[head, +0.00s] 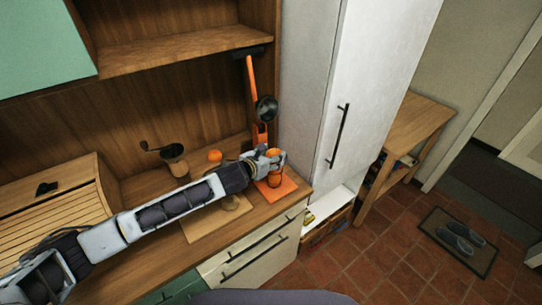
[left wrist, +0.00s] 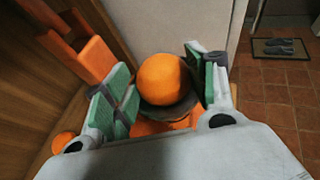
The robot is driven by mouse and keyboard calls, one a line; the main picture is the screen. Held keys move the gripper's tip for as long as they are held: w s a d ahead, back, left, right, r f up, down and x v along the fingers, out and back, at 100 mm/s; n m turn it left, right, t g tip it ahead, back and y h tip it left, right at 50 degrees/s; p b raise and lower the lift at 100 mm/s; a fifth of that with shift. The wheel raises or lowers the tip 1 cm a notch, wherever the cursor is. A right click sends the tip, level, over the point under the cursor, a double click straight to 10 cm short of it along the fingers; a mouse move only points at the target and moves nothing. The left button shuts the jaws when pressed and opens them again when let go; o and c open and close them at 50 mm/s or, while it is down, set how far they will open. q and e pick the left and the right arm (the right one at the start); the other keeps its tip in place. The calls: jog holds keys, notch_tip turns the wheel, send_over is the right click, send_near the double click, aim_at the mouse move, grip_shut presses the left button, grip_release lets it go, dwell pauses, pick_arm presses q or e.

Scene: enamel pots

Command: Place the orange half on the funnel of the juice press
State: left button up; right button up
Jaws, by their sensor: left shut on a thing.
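The juice press (head: 251,85) stands at the right end of the counter, with a tall orange column, a dark round part and an orange base (head: 288,188). My left gripper (head: 270,160) is at the press, low in front of the column, and is shut on the orange half. In the left wrist view the orange half (left wrist: 165,78) shows its rounded peel between the green-padded fingers (left wrist: 163,90). A dark rim (left wrist: 170,112) lies just under it, above orange press parts. Whether the half touches that rim cannot be told. The press column (left wrist: 85,50) is at the upper left there.
A whole orange (head: 214,156) and a coffee grinder (head: 174,160) stand at the back of the counter. A cutting board (head: 205,228) lies under my left arm. A wooden roll-top box (head: 50,205) is at left, a tall white cabinet (head: 370,80) at right.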

pick_arm(q)
jog(key=shift+f, duration=0.25)
jog(key=o, duration=1)
jog(key=shift+f, duration=0.15)
jog(key=shift+a+r, duration=0.1)
jog(key=shift+r, duration=0.25)
jog(key=shift+s+a+r, duration=0.1)
jog(key=shift+s, duration=0.15)
jog(key=shift+b+v, duration=0.45)
jog(key=shift+v, duration=5.25)
jog(key=shift+r, duration=0.1)
